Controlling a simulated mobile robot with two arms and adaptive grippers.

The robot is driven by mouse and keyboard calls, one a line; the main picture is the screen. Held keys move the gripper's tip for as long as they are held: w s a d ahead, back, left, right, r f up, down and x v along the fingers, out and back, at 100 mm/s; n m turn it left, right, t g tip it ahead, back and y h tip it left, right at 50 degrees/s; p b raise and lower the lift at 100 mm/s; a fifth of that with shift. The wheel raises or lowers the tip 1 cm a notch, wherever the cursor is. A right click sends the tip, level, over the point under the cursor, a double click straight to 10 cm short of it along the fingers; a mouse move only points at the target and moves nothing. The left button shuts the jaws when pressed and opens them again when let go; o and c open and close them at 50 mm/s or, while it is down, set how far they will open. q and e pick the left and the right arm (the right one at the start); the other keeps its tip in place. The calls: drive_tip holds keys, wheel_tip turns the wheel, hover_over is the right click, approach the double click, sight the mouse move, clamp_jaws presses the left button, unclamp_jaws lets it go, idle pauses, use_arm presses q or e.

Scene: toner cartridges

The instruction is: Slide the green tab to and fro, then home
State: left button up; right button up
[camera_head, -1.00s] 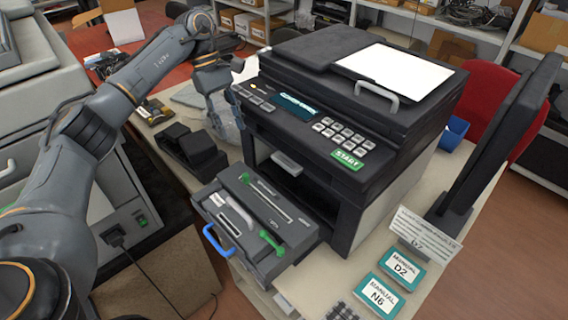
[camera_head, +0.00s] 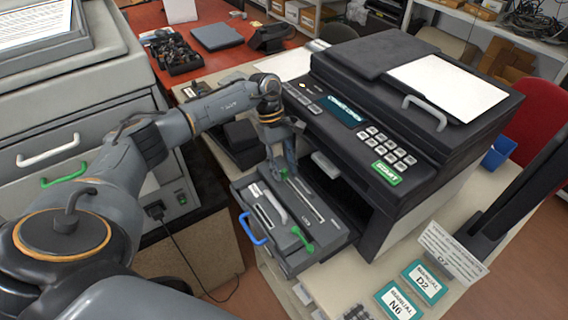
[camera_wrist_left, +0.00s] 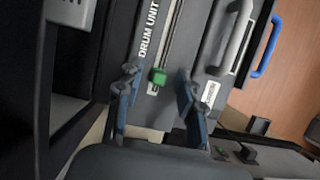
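The green tab (camera_wrist_left: 158,76) sits in a long slot on the drum unit (camera_wrist_left: 140,55) in the left wrist view. In the head view the tab (camera_head: 283,173) shows only as a small green patch at the slot's far left end, partly hidden by the gripper. My left gripper (camera_head: 281,167) points down over the pulled-out tray (camera_head: 270,254). In the left wrist view its fingers (camera_wrist_left: 157,92) are apart, one on each side of the tab, with gaps showing. I cannot tell their exact height above it. My right gripper is not in view.
The printer body (camera_head: 385,195) stands close behind the tray. A second green lever (camera_head: 302,238), a grey handle (camera_head: 276,206) and a blue handle (camera_head: 252,229) are on the tray. Manual cards (camera_head: 424,281) and a dark upright panel (camera_head: 520,195) are at the right.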

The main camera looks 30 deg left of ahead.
use_arm(q)
drive_tip(key=shift+c, duration=0.4)
